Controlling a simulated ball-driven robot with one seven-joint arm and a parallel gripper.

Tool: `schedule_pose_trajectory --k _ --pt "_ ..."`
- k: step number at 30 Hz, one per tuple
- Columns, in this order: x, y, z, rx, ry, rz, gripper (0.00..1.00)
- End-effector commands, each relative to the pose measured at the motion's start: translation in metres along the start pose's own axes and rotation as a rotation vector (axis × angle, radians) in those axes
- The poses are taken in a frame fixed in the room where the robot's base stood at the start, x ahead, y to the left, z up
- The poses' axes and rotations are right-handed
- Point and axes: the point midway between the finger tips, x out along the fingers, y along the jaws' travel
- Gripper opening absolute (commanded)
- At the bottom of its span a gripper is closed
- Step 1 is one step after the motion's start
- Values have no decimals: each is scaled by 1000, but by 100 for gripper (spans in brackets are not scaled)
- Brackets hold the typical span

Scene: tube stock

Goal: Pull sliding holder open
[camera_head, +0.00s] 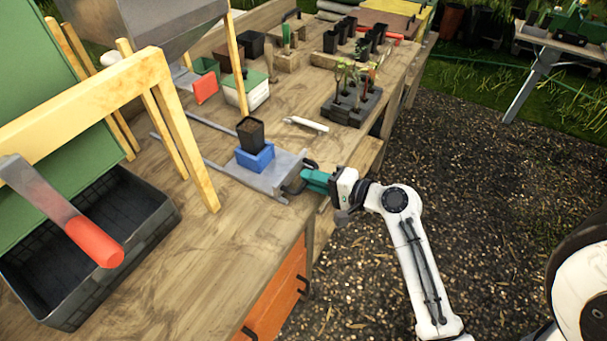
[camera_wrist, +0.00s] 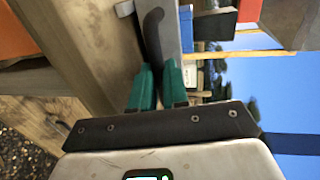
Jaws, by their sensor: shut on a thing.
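The sliding holder (camera_head: 262,180) is a grey plate at the workbench's front edge, with two thin rails running back from it to the left. A blue block (camera_head: 255,156) on it carries a black pot of soil (camera_head: 250,133). My gripper (camera_head: 306,178), with teal fingers, is shut on the holder's dark handle (camera_head: 289,188) at its front edge. In the wrist view the handle (camera_wrist: 153,35) runs down between the two fingertips (camera_wrist: 160,72). The fingers hide the handle's lower end there.
A wooden frame (camera_head: 175,130) stands left of the holder. A black crate (camera_head: 150,225) and a red-handled tool (camera_head: 95,242) are further left. A white bar (camera_head: 306,125) and a dark plant tray (camera_head: 352,107) lie behind. Gravel (camera_head: 460,190) to the right is open.

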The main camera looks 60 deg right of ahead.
Motion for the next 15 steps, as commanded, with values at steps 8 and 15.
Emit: schedule_pose_trajectory --k 8,15 --pt "-7 3 0 1 0 3 0" --pt "-7 3 0 1 0 3 0"
